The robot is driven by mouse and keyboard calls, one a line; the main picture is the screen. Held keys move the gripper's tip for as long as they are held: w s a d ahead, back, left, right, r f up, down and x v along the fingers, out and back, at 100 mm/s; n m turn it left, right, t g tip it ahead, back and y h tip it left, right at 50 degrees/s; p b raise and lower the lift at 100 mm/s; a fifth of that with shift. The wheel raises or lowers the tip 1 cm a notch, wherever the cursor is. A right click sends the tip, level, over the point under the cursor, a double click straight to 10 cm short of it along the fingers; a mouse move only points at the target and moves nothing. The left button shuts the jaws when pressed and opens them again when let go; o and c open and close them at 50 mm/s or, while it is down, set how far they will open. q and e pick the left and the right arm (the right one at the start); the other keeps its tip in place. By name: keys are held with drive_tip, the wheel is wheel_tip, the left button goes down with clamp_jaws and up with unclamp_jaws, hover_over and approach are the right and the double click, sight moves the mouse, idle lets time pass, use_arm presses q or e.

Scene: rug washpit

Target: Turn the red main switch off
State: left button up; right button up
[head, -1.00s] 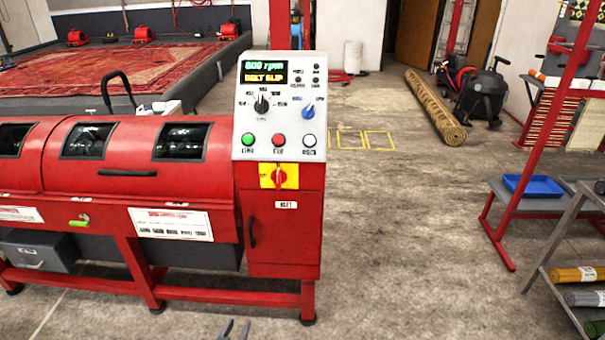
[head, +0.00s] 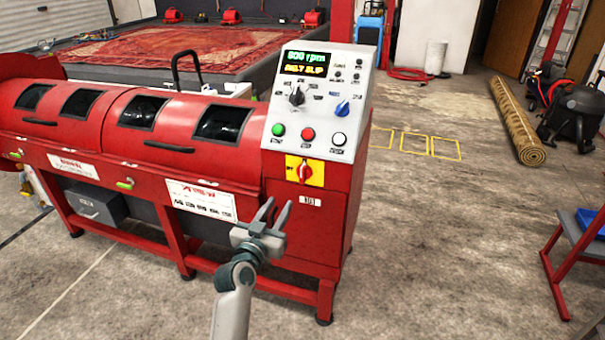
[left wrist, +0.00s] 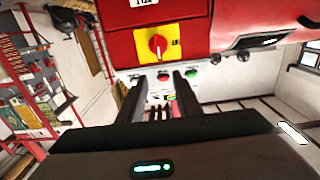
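The red main switch (head: 305,172) is a red rotary knob on a yellow plate, on the front of the red machine's control cabinet below the push buttons. Its handle looks roughly upright; its markings are too small to read. My left gripper (head: 276,207) is open and empty, in front of the cabinet, below and left of the switch in the head view. In the left wrist view, the switch (left wrist: 157,45) appears beyond the two spread fingers (left wrist: 159,85), apart from them. My right gripper is not in view.
The control panel (head: 318,100) shows "600 rpm" and "BELT SLIP" above green, red and white buttons. The machine's drum housing (head: 100,115) extends left.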

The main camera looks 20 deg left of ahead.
sight(301, 170)
use_arm(q)
drive_tip(key=w, duration=1.7)
drive_tip(key=shift+w+d, duration=0.2)
drive_tip(key=shift+d, duration=0.15)
clamp_jaws()
